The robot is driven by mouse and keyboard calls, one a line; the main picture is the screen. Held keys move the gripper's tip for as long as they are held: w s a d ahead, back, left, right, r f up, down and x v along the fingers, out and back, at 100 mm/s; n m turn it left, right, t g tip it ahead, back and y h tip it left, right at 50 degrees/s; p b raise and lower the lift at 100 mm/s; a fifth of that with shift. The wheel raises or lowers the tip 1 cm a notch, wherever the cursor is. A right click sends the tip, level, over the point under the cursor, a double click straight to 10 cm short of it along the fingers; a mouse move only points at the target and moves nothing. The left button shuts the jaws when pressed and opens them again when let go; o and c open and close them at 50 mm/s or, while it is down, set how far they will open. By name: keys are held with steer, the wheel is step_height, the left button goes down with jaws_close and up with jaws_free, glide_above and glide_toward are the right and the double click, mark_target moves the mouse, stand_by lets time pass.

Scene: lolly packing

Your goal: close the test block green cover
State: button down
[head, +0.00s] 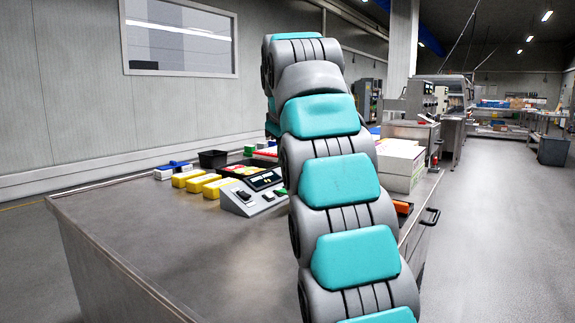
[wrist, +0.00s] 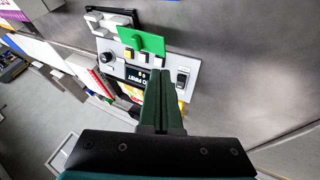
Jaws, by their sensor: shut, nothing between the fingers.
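The green cover (wrist: 141,40) is a flat green plate on the grey test block (wrist: 186,68) in the wrist view. White and yellow buttons show along its lower edge; I cannot tell its exact tilt. In the head view the sloped grey test block (head: 240,203) stands on the table, with small green parts at its right side, partly hidden by my arm. My gripper (wrist: 160,74) is shut and empty, its fingertips over the block's lower part, apart from the cover in the picture. In the head view my gripper is hidden.
The block also carries a black knob (wrist: 107,59) and a dark switch (wrist: 182,78). Yellow boxes (head: 202,183) and a black bin (head: 212,159) stand left of it. White boxes (head: 400,165) stand at right. The table's front left (head: 150,235) is clear.

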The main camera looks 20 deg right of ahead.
glide_toward(283, 191)
steer(key=x, duration=0.5)
steer(key=shift+f, duration=0.15)
steer(key=shift+w+d, duration=0.55)
steer(key=shift+d, duration=0.25)
steer(key=shift+w+d+f+p, duration=0.2)
steer(key=shift+w+d+p, duration=0.25)
steer(key=shift+w+d, duration=0.35)
